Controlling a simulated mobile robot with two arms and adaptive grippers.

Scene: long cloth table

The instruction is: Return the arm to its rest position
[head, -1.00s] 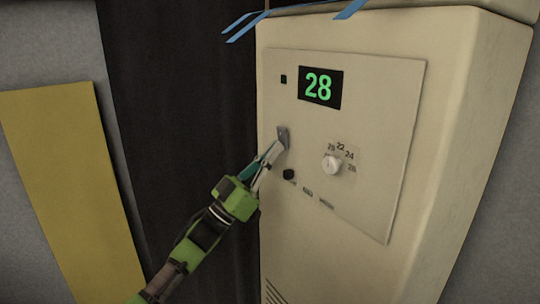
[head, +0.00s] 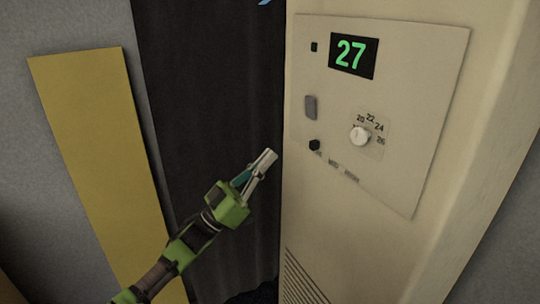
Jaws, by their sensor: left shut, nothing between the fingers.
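My left gripper (head: 268,160), on a green and black arm from the lower left, shows in the head view. Its fingers are shut with nothing between them. It is in front of the dark curtain-like panel, just left of the cream unit (head: 470,190), and appears apart from it. The unit's control panel (head: 420,110) has a display (head: 354,55) reading 27, a grey switch (head: 311,107), a white round dial (head: 359,136) marked 20 to 26, and a black knob (head: 314,145). My right gripper is out of view.
A dark panel (head: 200,90) hangs behind my arm. A yellow board (head: 95,140) leans or hangs on the grey wall at the left. Vent slots (head: 302,278) show low on the unit. The unit's left edge is close to my fingertips.

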